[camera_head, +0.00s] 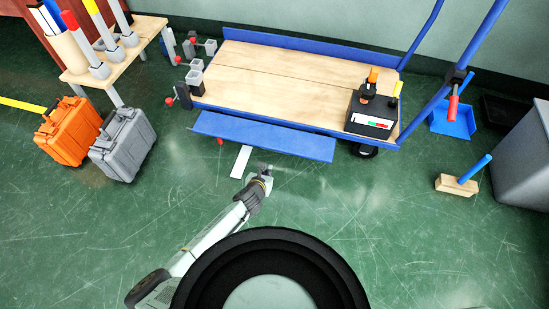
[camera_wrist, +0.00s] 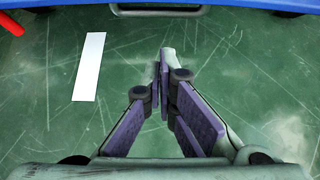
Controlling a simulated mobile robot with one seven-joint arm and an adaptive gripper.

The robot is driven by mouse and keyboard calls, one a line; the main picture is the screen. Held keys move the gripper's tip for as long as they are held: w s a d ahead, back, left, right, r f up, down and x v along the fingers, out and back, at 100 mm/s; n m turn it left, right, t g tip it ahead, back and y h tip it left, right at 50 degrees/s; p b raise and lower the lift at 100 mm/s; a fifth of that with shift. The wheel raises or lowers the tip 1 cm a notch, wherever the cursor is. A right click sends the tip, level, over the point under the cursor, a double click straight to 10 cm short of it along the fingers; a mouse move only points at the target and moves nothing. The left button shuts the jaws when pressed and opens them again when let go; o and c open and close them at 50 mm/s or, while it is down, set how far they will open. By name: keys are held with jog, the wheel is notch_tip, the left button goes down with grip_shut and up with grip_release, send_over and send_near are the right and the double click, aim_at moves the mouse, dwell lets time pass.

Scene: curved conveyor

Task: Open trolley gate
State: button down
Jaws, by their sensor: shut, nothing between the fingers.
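The trolley has a wooden deck (camera_head: 285,75) with blue edging. Its blue gate panel (camera_head: 265,137) lies along the near side, folded down and outward below deck level. In the wrist view a blue edge (camera_wrist: 255,4) crosses the top, with a dark grey handle-like bar (camera_wrist: 155,10) just under it. My gripper (camera_head: 263,168) is just in front of the panel's near edge, apart from it, above the green floor. In the wrist view my gripper (camera_wrist: 162,60) has its fingertips together with nothing between them.
A black box with tools (camera_head: 371,115) stands on the deck's right end. A white strip (camera_head: 241,161) lies on the floor left of my gripper. Orange (camera_head: 68,131) and grey (camera_head: 122,144) cases stand at left. A brush (camera_head: 462,181) lies at right. Floor between is clear.

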jog(key=b+x, duration=0.3)
jog(key=x, duration=0.7)
notch_tip(320, 180, up, 4)
jog(key=shift+r+p, duration=0.1)
jog(key=shift+p, duration=0.9)
notch_tip(320, 180, up, 3)
jog(key=g+p, duration=0.1)
jog(key=p, duration=0.2)
jog(key=shift+r, duration=0.25)
jog(key=shift+f, duration=0.1)
